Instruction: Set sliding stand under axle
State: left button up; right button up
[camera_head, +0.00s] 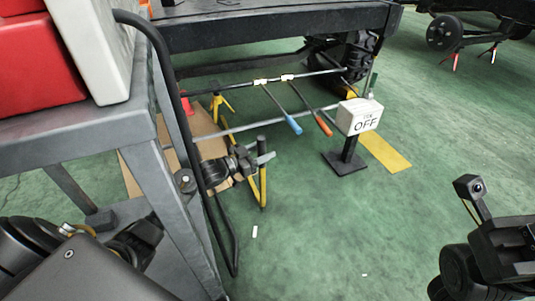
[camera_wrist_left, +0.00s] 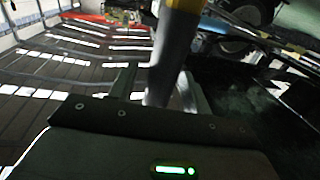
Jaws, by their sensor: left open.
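A yellow-legged stand with a grey post (camera_head: 262,180) stands on the green floor near the front end of a long grey bar. My left gripper (camera_head: 255,161) is at its upper part, jaws open, with the post between the fingers. In the left wrist view the post (camera_wrist_left: 172,62), yellow above and grey below, rises between the fingers (camera_wrist_left: 158,88). I cannot tell if they touch it. A grey axle bar (camera_head: 270,121) runs from near the gripper to the right. Another yellow stand (camera_head: 222,105) is farther back. My right gripper (camera_head: 505,245) is at lower right, its jaws unclear.
A grey bench (camera_head: 95,128) with red and white boxes stands at left, beside a black curved tube (camera_head: 175,90). Blue (camera_head: 293,125) and orange (camera_head: 323,124) handles hang from a second bar. An OFF sign (camera_head: 358,117) stands to the right.

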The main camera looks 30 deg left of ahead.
pick_arm(q)
jog(key=shift+x, duration=0.75)
jog(key=shift+c, duration=0.4)
grip_shut()
